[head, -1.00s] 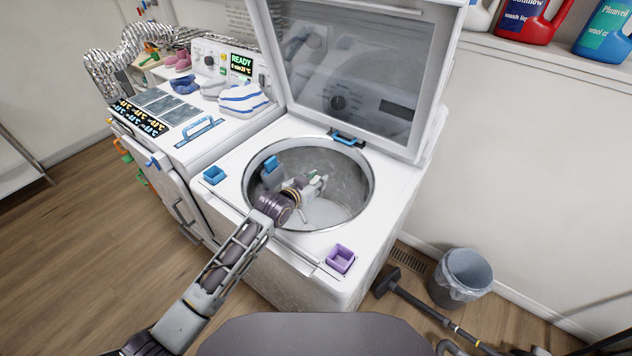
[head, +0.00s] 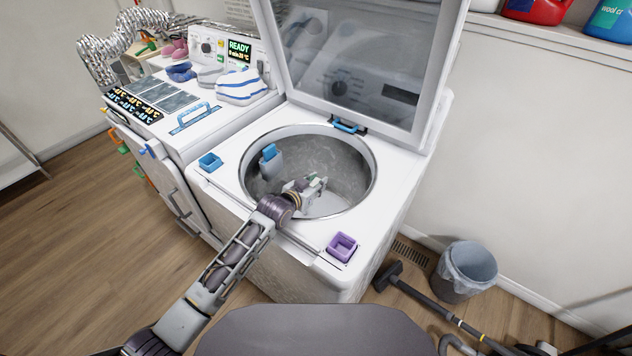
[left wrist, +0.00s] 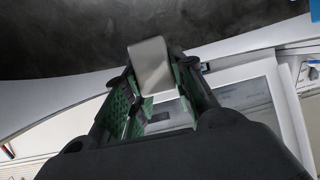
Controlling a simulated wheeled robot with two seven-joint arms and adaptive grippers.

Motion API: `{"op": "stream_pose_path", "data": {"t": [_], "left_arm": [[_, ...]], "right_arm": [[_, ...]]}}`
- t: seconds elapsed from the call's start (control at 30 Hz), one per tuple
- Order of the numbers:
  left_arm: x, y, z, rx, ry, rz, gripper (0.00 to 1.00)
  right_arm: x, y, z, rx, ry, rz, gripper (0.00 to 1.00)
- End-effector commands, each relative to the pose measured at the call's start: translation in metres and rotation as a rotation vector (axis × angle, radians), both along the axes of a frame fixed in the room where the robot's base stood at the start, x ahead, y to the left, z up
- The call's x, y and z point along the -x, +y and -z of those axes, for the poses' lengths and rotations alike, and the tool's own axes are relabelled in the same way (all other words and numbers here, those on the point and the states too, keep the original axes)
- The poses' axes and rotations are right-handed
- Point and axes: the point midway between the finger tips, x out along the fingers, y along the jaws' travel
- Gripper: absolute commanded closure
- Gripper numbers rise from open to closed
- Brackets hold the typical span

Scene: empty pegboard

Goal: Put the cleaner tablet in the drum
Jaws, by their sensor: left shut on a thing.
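The top-loading washer's round drum (head: 345,158) is open under a raised glass lid (head: 365,60). My left arm reaches over the front rim, with the left gripper (head: 316,186) at the drum mouth. In the left wrist view the gripper (left wrist: 155,95) is shut on a pale grey, flat, rounded block (left wrist: 150,65), which looks like the cleaner tablet. It sits between the green-padded fingers and sticks out past them. In the head view the tablet is too small to tell from the gripper. My right gripper is not in view.
A blue-topped grey piece (head: 269,160) is at the drum's left inner wall. A dryer with shoes and a striped cloth (head: 241,88) stands left. A bin (head: 467,270) stands right.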

Motion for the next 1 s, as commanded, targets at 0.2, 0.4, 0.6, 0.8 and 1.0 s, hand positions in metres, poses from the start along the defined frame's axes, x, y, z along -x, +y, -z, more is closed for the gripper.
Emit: {"op": "stream_pose_path", "data": {"t": [0.2,0.4,0.6,0.8,1.0], "left_arm": [[0.000,0.000,0.006,0.001,-0.001,0.000,0.97],[0.000,0.000,0.006,0.001,-0.001,0.000,0.97],[0.000,0.000,0.006,0.001,-0.001,0.000,0.59],[0.000,0.000,0.006,0.001,-0.001,0.000,0.49],[0.000,0.000,0.006,0.000,0.000,0.000,0.49]], "right_arm": [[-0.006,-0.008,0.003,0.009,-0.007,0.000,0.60],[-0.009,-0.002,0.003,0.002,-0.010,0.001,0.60],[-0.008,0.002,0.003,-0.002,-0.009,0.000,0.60],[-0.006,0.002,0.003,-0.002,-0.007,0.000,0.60],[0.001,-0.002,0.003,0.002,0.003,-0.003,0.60]]}}
